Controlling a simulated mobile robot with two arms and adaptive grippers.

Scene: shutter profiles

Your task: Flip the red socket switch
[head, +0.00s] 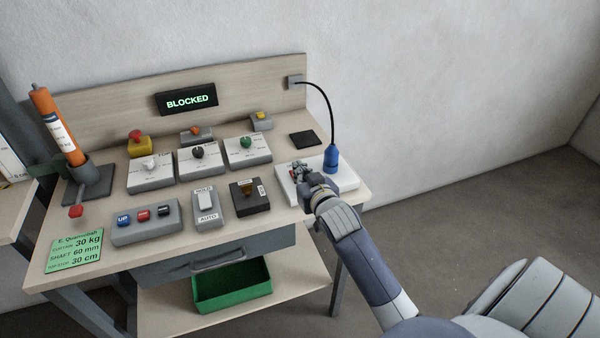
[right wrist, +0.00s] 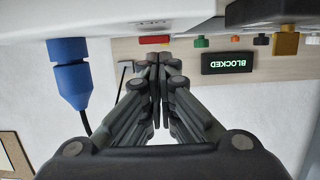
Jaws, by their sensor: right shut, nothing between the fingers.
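The white socket block (head: 345,178) sits at the right end of the bench, with a blue plug (head: 331,158) standing in it. A black cable runs from the plug to a wall box. In the right wrist view, which is upside down, the red switch (right wrist: 153,40) shows on the block just beyond the fingertips, and the blue plug (right wrist: 68,70) is to the left. My right gripper (head: 298,171) is shut and empty over the block, left of the plug. It hides much of the block in the head view. Contact with the switch cannot be told. My left gripper is not in view.
A display (head: 187,101) reads BLOCKED. Knob boxes (head: 199,158), a row of buttons (head: 146,222), a HOLD/AUTO rocker (head: 206,207) and a dark switch box (head: 249,197) stand left of the gripper. A flat black pad (head: 305,138) lies behind the block.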

